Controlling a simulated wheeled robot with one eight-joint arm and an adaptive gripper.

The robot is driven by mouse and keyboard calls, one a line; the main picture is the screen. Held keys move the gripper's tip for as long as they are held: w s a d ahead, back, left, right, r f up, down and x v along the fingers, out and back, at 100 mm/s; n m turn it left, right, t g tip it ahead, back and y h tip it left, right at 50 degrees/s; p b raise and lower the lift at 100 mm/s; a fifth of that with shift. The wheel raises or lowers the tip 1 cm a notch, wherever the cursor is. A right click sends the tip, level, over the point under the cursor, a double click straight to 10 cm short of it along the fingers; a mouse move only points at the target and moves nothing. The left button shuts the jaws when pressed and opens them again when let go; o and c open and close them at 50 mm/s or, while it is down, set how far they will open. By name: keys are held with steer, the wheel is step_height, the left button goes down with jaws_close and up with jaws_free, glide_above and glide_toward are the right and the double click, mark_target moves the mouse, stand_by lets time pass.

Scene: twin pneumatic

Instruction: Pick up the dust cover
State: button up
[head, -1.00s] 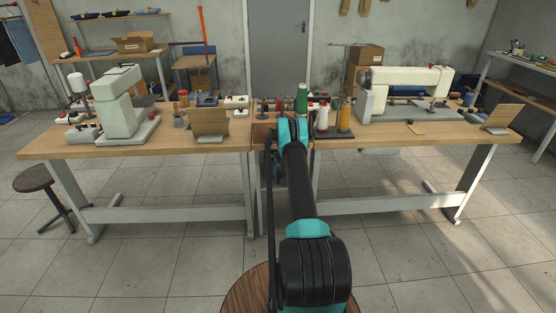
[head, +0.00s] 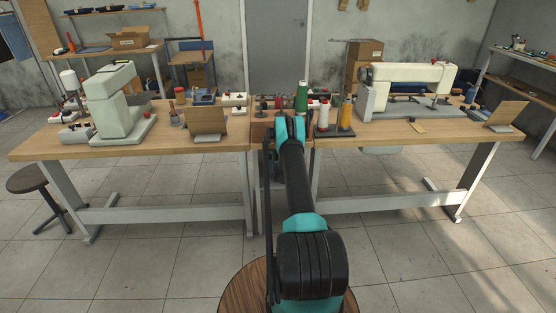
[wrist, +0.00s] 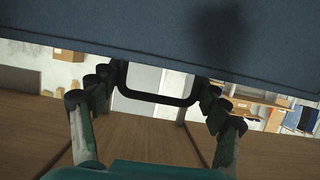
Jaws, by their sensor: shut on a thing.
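The dust cover (wrist: 170,28) is a dark blue panel with a stitched lower edge, filling the top of the wrist view. A black loop handle (wrist: 157,97) hangs below its edge. My gripper (wrist: 160,88) has its fingertips at either side of this handle, shut on it; the exact contact is hard to see. In the head view, my own arm hides the gripper, and I cannot make out the cover there.
Two wooden tables stand side by side, left (head: 60,150) and right (head: 440,140). A pale green sewing machine (head: 108,100) is on the left, a cream one (head: 410,73) on the right. Thread spools (head: 301,97) crowd the middle. A stool (head: 27,179) stands at far left.

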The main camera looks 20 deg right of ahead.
steer(key=c, duration=0.5)
steer(key=shift+r, duration=0.2)
